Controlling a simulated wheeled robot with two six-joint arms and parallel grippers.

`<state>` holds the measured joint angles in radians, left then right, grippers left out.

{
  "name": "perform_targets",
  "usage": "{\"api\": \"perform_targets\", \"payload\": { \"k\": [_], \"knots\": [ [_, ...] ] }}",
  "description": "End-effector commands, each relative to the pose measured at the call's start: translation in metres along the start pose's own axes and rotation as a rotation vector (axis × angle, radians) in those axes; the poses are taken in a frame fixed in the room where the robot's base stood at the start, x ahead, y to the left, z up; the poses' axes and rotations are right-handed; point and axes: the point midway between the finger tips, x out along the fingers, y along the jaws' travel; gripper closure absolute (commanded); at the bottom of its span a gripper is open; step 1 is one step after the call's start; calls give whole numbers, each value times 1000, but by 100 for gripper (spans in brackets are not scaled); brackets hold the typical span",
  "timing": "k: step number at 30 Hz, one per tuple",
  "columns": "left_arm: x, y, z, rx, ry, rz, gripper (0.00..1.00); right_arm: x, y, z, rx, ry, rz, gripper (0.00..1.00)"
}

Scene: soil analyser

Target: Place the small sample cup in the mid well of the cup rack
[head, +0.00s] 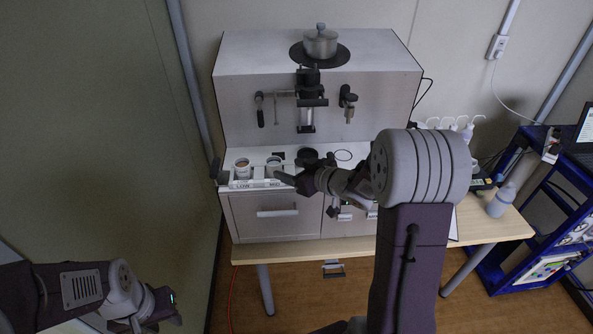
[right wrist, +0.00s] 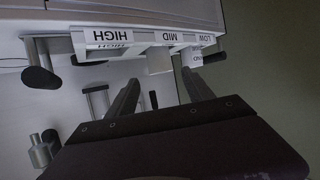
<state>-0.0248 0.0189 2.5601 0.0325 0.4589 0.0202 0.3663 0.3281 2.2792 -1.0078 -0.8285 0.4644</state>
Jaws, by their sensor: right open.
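In the head view, a white cup with brownish contents (head: 242,169) stands at the left of the cup rack (head: 240,184) on the machine's ledge. A second pale cup (head: 274,162) stands to its right; I cannot tell which is the small sample cup, nor its exact well. My right gripper (head: 284,179) is at the rack's front right. In the right wrist view, its open fingers (right wrist: 161,94) point at the rack's HIGH, MID and LOW labels (right wrist: 174,37). A pale block (right wrist: 159,61) shows beyond them near MID, its identity unclear. My left gripper (head: 163,306) is low at the left, its jaws unclear.
The machine (head: 310,90) carries a lidded pot (head: 320,42) on top and handles on its front. A dark round piece (head: 307,157) sits right of the rack. A bottle (head: 501,201) stands on the table at right. The floor in front is mostly clear.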

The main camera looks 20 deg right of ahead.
Motion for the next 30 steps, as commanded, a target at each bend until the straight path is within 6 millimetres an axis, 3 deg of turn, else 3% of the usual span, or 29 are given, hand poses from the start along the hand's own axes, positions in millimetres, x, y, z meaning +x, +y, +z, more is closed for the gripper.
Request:
{"api": "perform_targets", "payload": {
  "k": [6,14,16,19,21,23,25,27,30],
  "knots": [
    [-2,0,0,0,0,0,64,-25,0,0,0,0,1,40],
    [-2,0,0,0,0,0,64,-26,0,1,1,-6,6,40],
    [-2,0,0,0,0,0,64,-25,5,10,6,-55,61,40],
    [-2,0,0,0,0,0,64,-33,11,47,49,-247,215,40],
    [-2,0,0,0,0,0,64,-54,0,88,109,-445,296,40],
    [-2,0,0,0,0,0,64,-78,-22,123,171,-620,321,40],
    [-2,0,0,0,0,0,64,-108,-56,154,244,-802,306,40],
    [-2,0,0,0,0,0,64,-133,-88,174,301,-938,270,40],
    [-2,0,0,0,0,0,64,-152,-114,186,348,-1039,229,40]
  ]
}}
